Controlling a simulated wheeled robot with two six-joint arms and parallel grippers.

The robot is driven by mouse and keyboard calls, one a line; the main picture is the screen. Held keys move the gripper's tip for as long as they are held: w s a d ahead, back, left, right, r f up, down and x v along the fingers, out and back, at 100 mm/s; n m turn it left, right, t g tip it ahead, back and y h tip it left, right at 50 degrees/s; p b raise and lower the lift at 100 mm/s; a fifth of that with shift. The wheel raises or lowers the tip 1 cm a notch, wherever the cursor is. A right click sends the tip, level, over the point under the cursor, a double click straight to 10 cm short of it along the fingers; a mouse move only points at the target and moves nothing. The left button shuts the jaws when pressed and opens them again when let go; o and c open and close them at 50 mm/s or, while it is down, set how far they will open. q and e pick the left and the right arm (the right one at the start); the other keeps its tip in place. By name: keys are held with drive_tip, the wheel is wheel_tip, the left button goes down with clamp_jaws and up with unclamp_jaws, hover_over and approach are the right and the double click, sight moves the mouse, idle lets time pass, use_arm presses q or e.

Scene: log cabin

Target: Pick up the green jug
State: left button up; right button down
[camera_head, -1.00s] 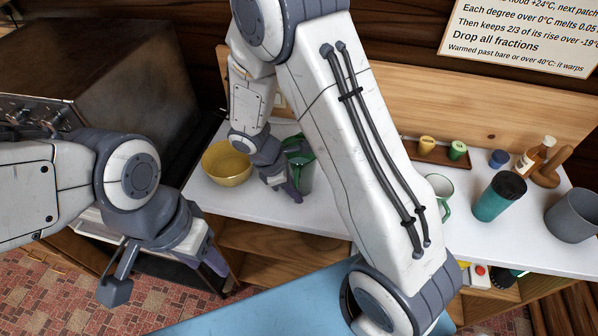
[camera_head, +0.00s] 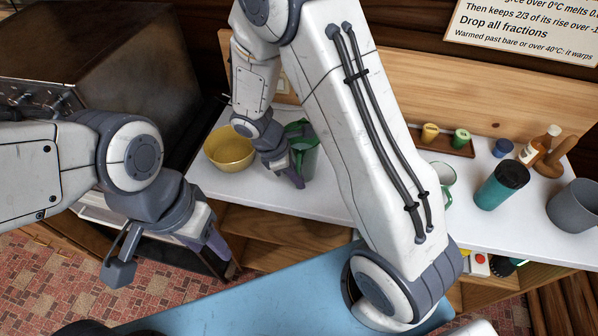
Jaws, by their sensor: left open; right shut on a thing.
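The green jug (camera_head: 306,158) stands upright on the white counter, right of the yellow bowl. My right arm hides part of it. My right gripper (camera_head: 285,168) reaches down from above at the jug's left side and is shut on it. I cannot tell exactly where the fingers grip, or whether the jug's base is clear of the counter. My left gripper (camera_head: 168,262) is open and empty, low in front of the dark oven and away from the jug.
The yellow bowl (camera_head: 229,149) is close left of my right gripper. To the right on the white counter (camera_head: 395,205) are a white mug with a green handle (camera_head: 445,183), a teal tumbler (camera_head: 500,187) and a grey pot (camera_head: 576,206). A wooden tray (camera_head: 450,146) holds small cups behind.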

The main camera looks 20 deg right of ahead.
drive_tip(key=shift+r, duration=0.15)
drive_tip(key=shift+w+r, duration=0.1)
drive_tip(key=shift+r, duration=1.05)
drive_tip(key=s+a+r+b, duration=0.2)
drive_tip(key=s+a+r, duration=0.3)
drive_tip(key=s+r, duration=0.3)
drive_tip(key=shift+s+a+b, duration=0.35)
drive_tip(key=shift+s, duration=0.75)
drive_tip(key=shift+r, duration=0.1)
